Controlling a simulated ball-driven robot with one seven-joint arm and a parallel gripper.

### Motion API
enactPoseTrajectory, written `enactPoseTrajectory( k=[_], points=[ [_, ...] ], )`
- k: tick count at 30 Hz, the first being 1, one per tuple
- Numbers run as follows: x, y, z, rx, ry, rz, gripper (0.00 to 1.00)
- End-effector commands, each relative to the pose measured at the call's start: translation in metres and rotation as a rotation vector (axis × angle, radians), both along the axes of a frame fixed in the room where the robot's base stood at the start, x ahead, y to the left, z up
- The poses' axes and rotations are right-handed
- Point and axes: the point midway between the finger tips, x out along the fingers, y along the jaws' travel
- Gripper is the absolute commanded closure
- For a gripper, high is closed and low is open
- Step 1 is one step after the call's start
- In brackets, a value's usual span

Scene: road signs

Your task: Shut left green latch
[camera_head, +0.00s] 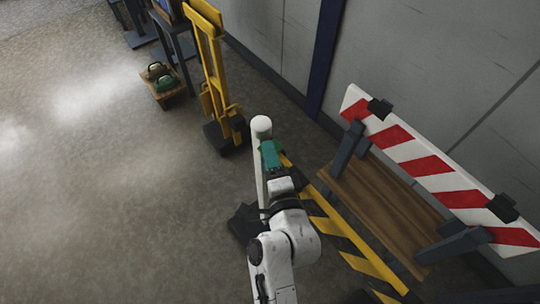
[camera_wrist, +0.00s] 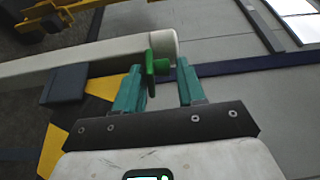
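The green latch (camera_wrist: 152,66) sits on the side of a white post (camera_wrist: 95,58) near its rounded end, in the wrist view. Part of it stands up as a narrow tab. My gripper (camera_wrist: 160,68) has teal fingers spread apart, one on either side of the latch. The latch is closer to the left finger; whether they touch I cannot tell. In the head view my gripper (camera_head: 268,150) is at the top of the white post (camera_head: 260,125), and it mostly hides the latch there.
A yellow-black striped board (camera_head: 345,240) runs right from the post. A red-white barrier board (camera_head: 430,165) with wooden planks (camera_head: 380,205) stands at right. A yellow stand (camera_head: 215,75) and a crate with green and brown items (camera_head: 165,88) are further back. Floor at left is clear.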

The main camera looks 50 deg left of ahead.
Motion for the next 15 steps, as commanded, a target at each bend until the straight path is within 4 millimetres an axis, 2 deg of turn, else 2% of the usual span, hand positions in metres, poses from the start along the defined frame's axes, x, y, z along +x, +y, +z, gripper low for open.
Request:
enactPoseTrajectory(
  k=[15],
  points=[
    [-0.0061, 0.0028, -0.0080, -0.012, 0.014, 0.014, 0.55]
  ],
)
